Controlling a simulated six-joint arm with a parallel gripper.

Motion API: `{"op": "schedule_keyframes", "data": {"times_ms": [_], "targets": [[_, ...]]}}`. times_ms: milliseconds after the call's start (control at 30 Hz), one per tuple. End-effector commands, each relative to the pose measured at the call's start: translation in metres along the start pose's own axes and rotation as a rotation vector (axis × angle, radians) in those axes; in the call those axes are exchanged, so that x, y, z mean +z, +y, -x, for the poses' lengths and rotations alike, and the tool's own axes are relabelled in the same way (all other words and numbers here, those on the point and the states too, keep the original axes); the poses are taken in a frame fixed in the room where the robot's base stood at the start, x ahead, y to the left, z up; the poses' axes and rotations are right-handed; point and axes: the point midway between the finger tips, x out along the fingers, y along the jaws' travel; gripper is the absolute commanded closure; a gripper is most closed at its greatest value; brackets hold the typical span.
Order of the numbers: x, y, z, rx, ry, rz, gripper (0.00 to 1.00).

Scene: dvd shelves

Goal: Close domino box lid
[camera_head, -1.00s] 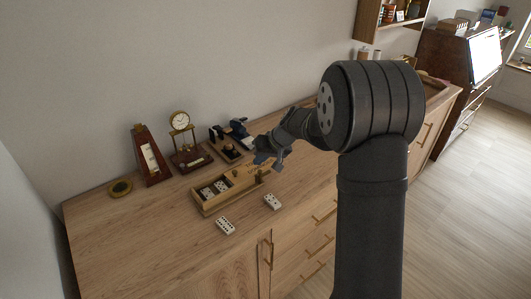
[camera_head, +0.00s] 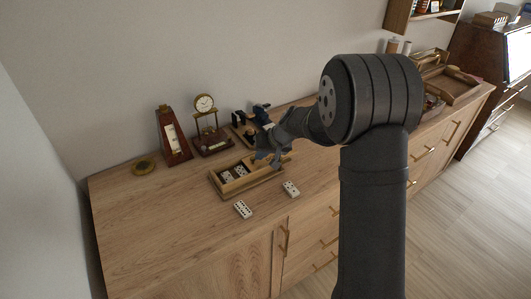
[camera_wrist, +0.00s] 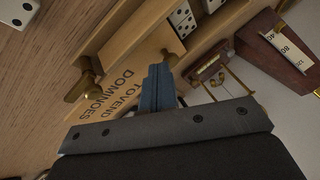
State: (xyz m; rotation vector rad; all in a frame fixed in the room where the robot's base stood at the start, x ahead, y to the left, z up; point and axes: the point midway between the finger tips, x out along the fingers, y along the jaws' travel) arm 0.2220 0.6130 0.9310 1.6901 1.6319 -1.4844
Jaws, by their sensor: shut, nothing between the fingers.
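The wooden domino box (camera_head: 243,187) sits on the cabinet top. Its left part is uncovered, with dominoes (camera_head: 227,176) showing inside. In the wrist view the lid (camera_wrist: 127,52), lettered "TOVEND DOMINOES", covers part of the box, and dominoes (camera_wrist: 183,20) show beyond its edge. A brass knob (camera_wrist: 80,86) stands on the lid. My gripper (camera_head: 266,158) is at the lid end of the box. In the wrist view its blue-grey fingers (camera_wrist: 156,73) are shut and empty, over the lid beside its lettering. Whether they touch the lid I cannot tell.
Two loose dominoes (camera_head: 243,209) (camera_head: 291,188) lie in front of the box. Behind it stand a metronome (camera_head: 173,138), a clock (camera_head: 205,105) and a dark stand with blue objects (camera_head: 243,128). The front left top is clear.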

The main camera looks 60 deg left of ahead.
Motion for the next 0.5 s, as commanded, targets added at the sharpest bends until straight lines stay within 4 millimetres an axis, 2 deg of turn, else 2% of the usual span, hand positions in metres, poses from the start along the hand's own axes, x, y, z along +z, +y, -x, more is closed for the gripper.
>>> {"op": "schedule_keyframes", "data": {"times_ms": [100, 300, 500], "targets": [[0.014, -0.031, -0.007, -0.003, -0.002, 0.006, 1.00], [0.035, -0.076, -0.018, -0.002, -0.001, 0.005, 1.00], [0.045, -0.096, -0.024, -0.001, 0.000, 0.002, 1.00]]}}
